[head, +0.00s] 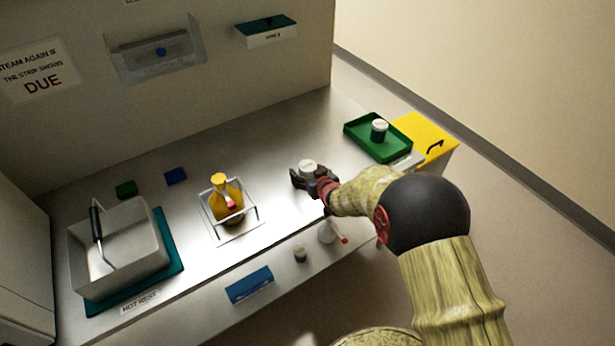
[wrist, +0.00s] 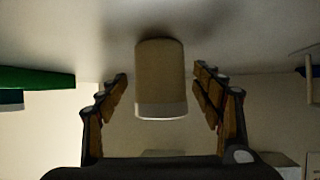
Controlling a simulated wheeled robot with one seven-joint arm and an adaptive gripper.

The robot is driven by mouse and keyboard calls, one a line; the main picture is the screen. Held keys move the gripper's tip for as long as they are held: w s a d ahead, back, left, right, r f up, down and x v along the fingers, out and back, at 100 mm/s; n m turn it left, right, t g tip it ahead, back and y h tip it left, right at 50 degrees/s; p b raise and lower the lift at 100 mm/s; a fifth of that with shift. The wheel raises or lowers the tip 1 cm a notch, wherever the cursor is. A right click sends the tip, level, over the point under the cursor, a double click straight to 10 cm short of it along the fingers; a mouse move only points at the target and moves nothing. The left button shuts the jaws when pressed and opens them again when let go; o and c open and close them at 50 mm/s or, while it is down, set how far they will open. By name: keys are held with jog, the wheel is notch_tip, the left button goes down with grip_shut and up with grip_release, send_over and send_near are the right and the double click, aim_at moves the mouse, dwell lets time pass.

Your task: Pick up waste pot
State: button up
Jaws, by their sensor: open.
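A small pot with a white lid (head: 308,165) stands upright on the steel counter; I cannot read any label on it. My gripper (head: 310,180) is open around it, with a finger on either side. In the wrist view the pot (wrist: 160,78) appears inverted, between the fingers of the gripper (wrist: 164,85). A gap shows on both sides, so the fingers look apart from it. A second white-lidded pot (head: 379,128) stands in a green tray (head: 355,133) at the back right. Which pot is the waste pot cannot be read from labels.
A wire stand (head: 256,212) with an amber bottle (head: 219,190) is left of my gripper. A grey basin (head: 150,255) sits on a teal mat (head: 172,275) further left. A yellow box (head: 425,135) is beside the tray.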

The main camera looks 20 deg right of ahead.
jog(key=c, duration=0.3)
jog(key=c, duration=1.1)
jog(key=shift+r, duration=0.1)
